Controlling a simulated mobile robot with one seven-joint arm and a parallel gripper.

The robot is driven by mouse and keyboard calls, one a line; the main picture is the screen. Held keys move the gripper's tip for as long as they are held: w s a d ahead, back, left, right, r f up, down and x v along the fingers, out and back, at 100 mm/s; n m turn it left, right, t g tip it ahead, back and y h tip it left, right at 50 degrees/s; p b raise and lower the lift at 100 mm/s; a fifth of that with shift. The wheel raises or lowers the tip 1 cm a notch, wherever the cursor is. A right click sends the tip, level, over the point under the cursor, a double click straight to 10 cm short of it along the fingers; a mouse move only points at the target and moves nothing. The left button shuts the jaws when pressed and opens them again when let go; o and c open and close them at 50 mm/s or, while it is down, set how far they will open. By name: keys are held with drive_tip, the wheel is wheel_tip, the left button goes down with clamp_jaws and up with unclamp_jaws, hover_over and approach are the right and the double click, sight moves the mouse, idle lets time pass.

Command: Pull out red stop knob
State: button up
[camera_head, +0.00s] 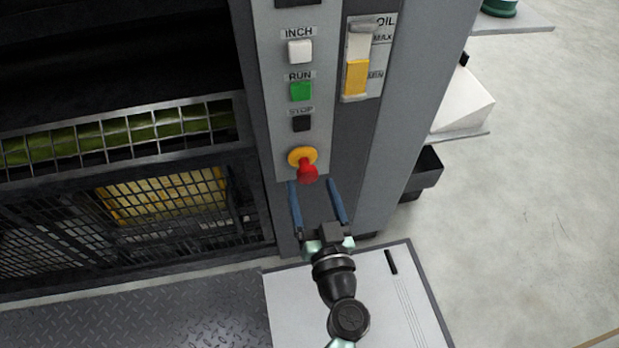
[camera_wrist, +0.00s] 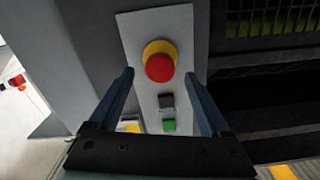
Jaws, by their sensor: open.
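The red stop knob (camera_head: 307,173) sticks out from a round yellow base (camera_head: 301,155) low on the light grey control panel (camera_head: 290,130). In the wrist view the knob (camera_wrist: 159,68) shows face-on with its yellow ring (camera_wrist: 158,48), between and beyond my two blue fingers. My gripper (camera_head: 311,183) is open and empty, with its fingertips just below the knob in the head view. The fingers do not touch the knob as far as I can see; the exact gap in depth is hard to tell.
Above the knob are a black STOP button (camera_head: 301,123), a green RUN button (camera_head: 301,91) and a white INCH button (camera_head: 299,51). An oil gauge (camera_head: 357,70) is at right. Mesh guards (camera_head: 150,200) stand left. A dark bin (camera_head: 425,172) and open floor lie right.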

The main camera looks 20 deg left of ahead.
drive_tip(key=v, duration=0.9)
drive_tip(key=shift+s+d, duration=0.3)
drive_tip(key=w+r+n+t+p, duration=0.1)
drive_tip(key=w+r, duration=0.3)
drive_tip(key=r, duration=0.6)
drive_tip(key=w+r+t+h+p, duration=0.1)
drive_tip(key=w+r, duration=0.2)
drive_tip(key=r, duration=0.7)
drive_tip(key=w+r+n+t+p, duration=0.1)
drive_tip(key=w+r, duration=0.3)
drive_tip(key=r, duration=0.6)
drive_tip(key=s+d+r+m+t+h+p, duration=0.1)
drive_tip(key=s+d+r+m+t+h, duration=0.2)
drive_tip(key=r, duration=0.8)
drive_tip(key=s+d+r+m+t+h+p, duration=0.1)
drive_tip(key=s+d+r+t+h, duration=0.3)
drive_tip(key=r, duration=0.6)
drive_tip(key=s+d+r+m+t+h+p, duration=0.1)
drive_tip(key=s+r+m+t+h+p, duration=0.2)
drive_tip(key=r, duration=0.8)
wheel_tip(320, 180, up, 36)
drive_tip(key=y+p, duration=0.1)
drive_tip(key=p, duration=3.4)
drive_tip(key=shift+s+a+f+n+g, duration=0.2)
drive_tip(key=shift+s+a+n+g, duration=0.1)
drive_tip(key=shift+s+n, duration=0.1)
